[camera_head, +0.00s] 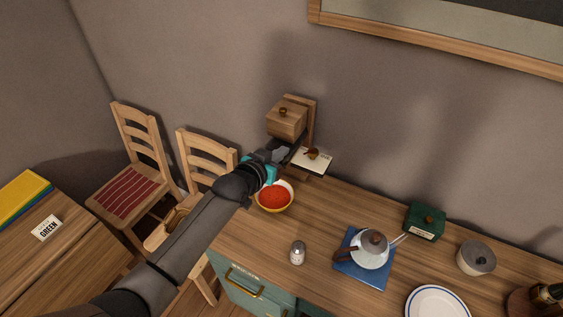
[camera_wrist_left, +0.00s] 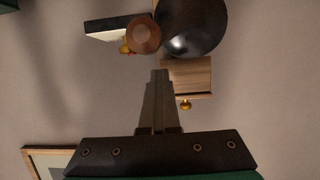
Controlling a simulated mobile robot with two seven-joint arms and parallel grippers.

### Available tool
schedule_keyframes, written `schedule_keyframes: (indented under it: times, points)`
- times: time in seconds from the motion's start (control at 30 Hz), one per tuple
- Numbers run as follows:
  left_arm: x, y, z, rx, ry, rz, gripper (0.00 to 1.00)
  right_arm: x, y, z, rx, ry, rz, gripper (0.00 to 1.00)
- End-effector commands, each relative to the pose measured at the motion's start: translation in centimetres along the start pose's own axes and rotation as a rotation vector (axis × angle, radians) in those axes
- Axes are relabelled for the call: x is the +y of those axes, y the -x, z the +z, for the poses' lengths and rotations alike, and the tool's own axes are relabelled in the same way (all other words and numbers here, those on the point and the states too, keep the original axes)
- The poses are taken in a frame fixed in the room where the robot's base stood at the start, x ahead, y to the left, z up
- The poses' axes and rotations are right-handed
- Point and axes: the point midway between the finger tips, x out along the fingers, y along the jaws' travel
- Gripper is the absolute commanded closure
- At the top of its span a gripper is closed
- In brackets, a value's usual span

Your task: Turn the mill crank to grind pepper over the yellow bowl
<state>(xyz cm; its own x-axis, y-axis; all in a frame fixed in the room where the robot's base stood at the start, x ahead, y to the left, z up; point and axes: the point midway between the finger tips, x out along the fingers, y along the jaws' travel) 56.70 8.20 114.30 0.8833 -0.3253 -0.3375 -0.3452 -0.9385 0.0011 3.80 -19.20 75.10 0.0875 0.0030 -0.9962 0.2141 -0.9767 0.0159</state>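The mill is a wooden box (camera_head: 287,120) mounted on the wall, with a round knob on it. The wrist view shows a wooden box with a brass knob (camera_wrist_left: 190,78), a dark rounded part and a round wooden knob (camera_wrist_left: 143,36); I cannot tell how the crank joins them. The yellow bowl (camera_head: 275,211) stands on the counter below, with red contents. My left gripper (camera_head: 285,153) is between the box and the bowl. Its fingers (camera_wrist_left: 160,75) are together, with nothing seen between them, just short of the box in the picture. The right gripper is out of view.
A small wall shelf with a white card (camera_head: 318,161) is just right of my gripper. Chairs stand left.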

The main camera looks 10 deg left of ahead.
Motion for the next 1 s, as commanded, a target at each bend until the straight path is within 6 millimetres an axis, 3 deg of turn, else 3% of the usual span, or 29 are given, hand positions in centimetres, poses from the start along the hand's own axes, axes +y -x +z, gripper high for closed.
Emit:
schedule_keyframes:
  times: [0.43, 1.0]
  points:
    - [-1.9, 1.9, 3.9, -0.011, -0.002, -0.004, 1.00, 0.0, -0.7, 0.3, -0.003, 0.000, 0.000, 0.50]
    - [-0.4, 1.1, 3.1, -0.011, 0.000, -0.004, 1.00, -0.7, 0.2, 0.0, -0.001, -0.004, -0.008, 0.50]
